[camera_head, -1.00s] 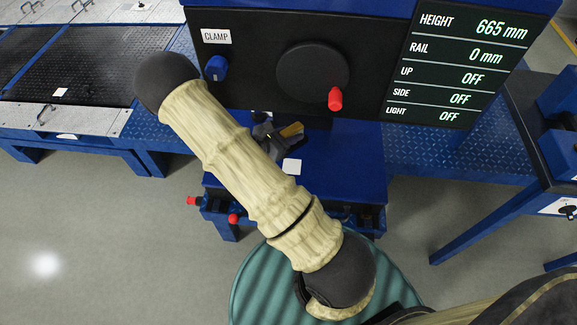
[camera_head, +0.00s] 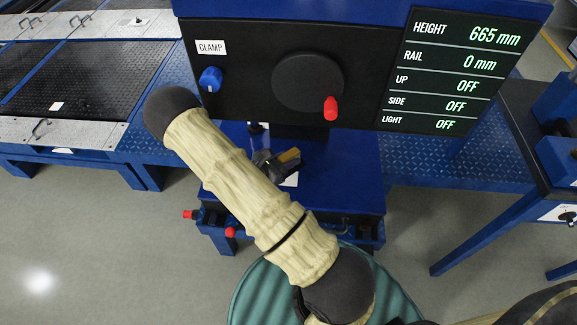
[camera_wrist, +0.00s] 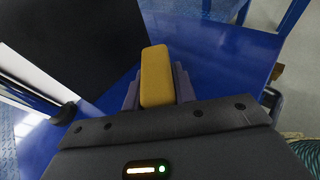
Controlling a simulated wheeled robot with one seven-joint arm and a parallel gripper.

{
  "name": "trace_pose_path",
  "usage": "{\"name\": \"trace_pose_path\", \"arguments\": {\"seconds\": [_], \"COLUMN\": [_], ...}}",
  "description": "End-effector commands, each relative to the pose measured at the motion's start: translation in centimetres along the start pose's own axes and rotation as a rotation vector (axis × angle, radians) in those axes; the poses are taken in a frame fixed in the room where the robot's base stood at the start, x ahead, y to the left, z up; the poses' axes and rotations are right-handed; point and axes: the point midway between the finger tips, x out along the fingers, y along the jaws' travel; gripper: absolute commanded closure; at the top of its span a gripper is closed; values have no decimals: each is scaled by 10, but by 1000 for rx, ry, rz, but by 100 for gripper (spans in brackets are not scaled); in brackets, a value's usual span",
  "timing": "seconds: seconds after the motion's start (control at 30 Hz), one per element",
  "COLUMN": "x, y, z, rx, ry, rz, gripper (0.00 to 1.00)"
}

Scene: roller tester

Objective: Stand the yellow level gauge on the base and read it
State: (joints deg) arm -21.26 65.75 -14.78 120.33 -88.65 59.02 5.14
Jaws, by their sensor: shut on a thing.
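The yellow level gauge (camera_wrist: 156,78) is a small yellow block. In the wrist view it sits between the fingers of my gripper (camera_wrist: 158,84), which is shut on it. In the head view a bit of the gauge (camera_head: 289,156) shows past my arm, with my gripper (camera_head: 277,161) beside it, over the blue base (camera_head: 345,175). The base top also shows in the wrist view (camera_wrist: 215,50). I cannot tell whether the gauge touches the base. My arm hides part of the base.
Behind the base stands a black panel with a blue CLAMP knob (camera_head: 211,79), a black wheel with a red handle (camera_head: 331,108) and a display (camera_head: 452,70) reading height 665 mm, rail 0 mm, up, side and light OFF. Red-tipped knobs (camera_head: 230,232) stick out at the base's front left.

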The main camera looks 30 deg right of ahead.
Motion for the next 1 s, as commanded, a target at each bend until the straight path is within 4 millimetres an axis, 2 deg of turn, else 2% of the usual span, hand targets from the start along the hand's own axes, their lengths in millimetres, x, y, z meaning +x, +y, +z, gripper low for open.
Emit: {"name": "trace_pose_path", "arguments": {"seconds": [0.3,0.73,0.77,0.8,0.87,1.0], "x": [11,12,12,11,11,11], "y": [0,0,0,0,0,0], "z": [-34,-39,-39,-39,-39,-39], "rx": [-1,0,0,0,-1,-1], "ry": [-2,-2,0,0,0,0], "rz": [-1,1,1,2,2,1], "gripper": [100,100,69,61,51,51]}}
